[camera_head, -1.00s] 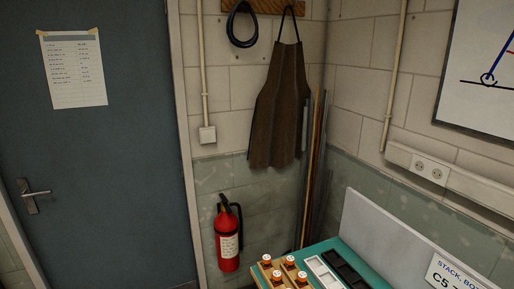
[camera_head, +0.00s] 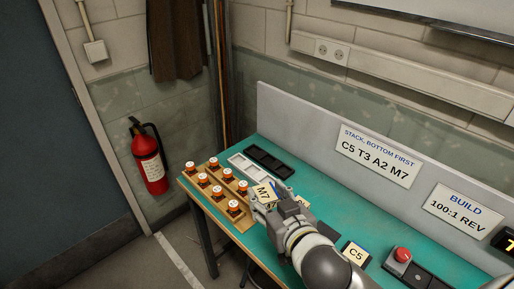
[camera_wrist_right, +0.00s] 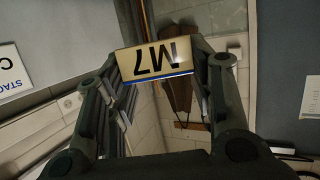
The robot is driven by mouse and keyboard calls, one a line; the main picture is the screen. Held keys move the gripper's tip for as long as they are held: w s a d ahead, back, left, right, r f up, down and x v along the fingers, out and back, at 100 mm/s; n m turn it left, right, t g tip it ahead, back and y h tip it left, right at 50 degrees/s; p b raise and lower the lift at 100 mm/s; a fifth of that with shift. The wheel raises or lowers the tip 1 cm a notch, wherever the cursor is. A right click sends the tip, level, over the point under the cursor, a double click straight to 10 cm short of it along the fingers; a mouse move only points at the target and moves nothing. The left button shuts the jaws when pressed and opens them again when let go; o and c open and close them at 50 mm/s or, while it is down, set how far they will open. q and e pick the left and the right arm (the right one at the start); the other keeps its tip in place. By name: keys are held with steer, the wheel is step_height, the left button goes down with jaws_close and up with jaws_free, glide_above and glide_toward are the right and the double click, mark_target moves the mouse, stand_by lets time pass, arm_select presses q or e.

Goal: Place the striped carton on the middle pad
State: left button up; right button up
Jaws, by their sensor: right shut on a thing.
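I see no striped carton and no middle pad that I can make out. My right gripper (camera_head: 268,200) is over the teal bench (camera_head: 332,215), shut on a cream block marked M7 (camera_head: 263,191). In the right wrist view the block (camera_wrist_right: 152,60) sits between the fingertips (camera_wrist_right: 156,68), its label upside down and a blue line along one edge. Cream pieces partly hidden by my gripper show beside and behind it. A cream block marked C5 (camera_head: 355,253) lies on the bench to the right. My left gripper is not in view.
A wooden rack (camera_head: 236,218) with several orange-and-white pieces stands at the bench's left end. Behind it are a white tray (camera_head: 240,161) and a black tray (camera_head: 268,160). A grey panel (camera_head: 290,115) carries signs. A red button (camera_head: 402,254) is at right.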

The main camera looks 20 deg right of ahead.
steer(key=shift+d+r+p, duration=0.1)
steer(key=shift+d+p, duration=0.3)
steer(key=shift+d, duration=0.2)
steer(key=s+d+n+g+y+p, duration=0.1)
steer(key=s+d+n+y+p, duration=0.3)
steer(key=p, duration=0.3)
steer(key=shift+s+f+n+y, duration=0.3)
steer(key=shift+s+f+y, duration=0.15)
steer(key=shift+s+y, duration=0.4)
steer(key=shift+w, duration=0.2)
